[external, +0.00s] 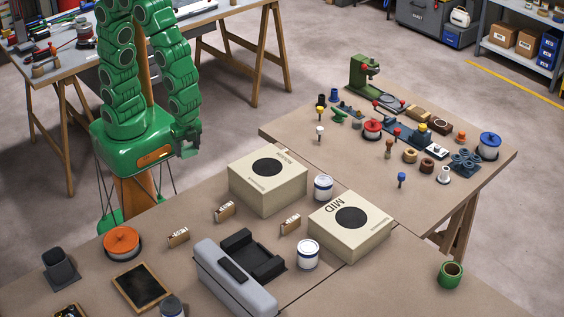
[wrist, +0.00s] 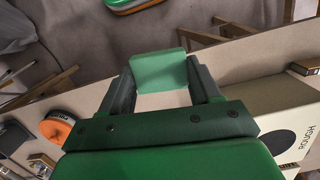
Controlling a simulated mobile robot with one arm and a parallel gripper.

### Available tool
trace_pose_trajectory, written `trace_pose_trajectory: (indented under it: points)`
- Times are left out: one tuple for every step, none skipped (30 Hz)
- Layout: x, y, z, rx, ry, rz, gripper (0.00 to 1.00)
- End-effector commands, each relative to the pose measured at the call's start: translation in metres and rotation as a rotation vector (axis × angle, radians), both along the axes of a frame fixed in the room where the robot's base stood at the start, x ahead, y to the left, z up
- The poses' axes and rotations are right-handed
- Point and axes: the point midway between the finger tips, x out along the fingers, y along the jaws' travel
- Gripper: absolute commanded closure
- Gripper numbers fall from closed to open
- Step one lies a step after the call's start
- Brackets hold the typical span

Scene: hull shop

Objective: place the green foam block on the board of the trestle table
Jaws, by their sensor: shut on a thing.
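My gripper (wrist: 163,85) is shut on the green foam block (wrist: 160,70), whose pale green faces show between the two fingers in the wrist view. In the external view my gripper (external: 188,148) hangs at the end of the folded green arm, behind the near bench; the block cannot be clearly told from the green arm there. A trestle table with a brown board (external: 290,130) stands at the right, with many small parts on it. Another trestle table (external: 205,17) with tools stands at the back left.
The near bench (external: 205,190) bears a box marked ROUGH (external: 268,185), a box marked MID (external: 350,228), white tins, an orange disc (external: 122,241) and a grey tool (external: 235,280). Shelving (external: 520,55) stands at the back right. The right board's left corner is bare.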

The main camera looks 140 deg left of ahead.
Motion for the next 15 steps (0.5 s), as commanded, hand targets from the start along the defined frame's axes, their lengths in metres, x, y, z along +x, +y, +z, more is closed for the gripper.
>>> trace_pose_trajectory:
  points:
    - [-0.005,-0.001,0.003,0.0,-0.001,0.0,0.66]
    - [-0.008,-0.002,0.004,0.0,-0.001,0.0,0.66]
    - [-0.011,-0.002,0.005,0.0,-0.001,0.0,0.66]
    - [-0.014,-0.003,0.007,0.0,-0.002,0.0,0.66]
    - [-0.016,-0.003,0.008,0.0,-0.002,-0.001,0.66]
    - [-0.018,-0.004,0.01,-0.001,-0.002,-0.001,0.66]
    - [-0.02,-0.004,0.011,-0.002,-0.002,0.0,0.66]
    - [-0.022,-0.005,0.012,-0.002,-0.002,0.0,0.66]
    - [-0.024,-0.005,0.013,-0.001,-0.001,0.0,0.66]
    - [-0.026,-0.005,0.013,-0.001,-0.001,0.0,0.66]
    - [-0.027,-0.006,0.014,-0.001,0.0,-0.001,0.66]
    - [-0.028,-0.006,0.014,-0.001,0.0,-0.001,0.66]
    - [-0.029,-0.006,0.015,-0.001,0.001,-0.001,0.66]
    - [-0.03,-0.006,0.015,-0.002,0.001,0.0,0.66]
    - [-0.03,-0.006,0.015,-0.001,0.002,0.0,0.66]
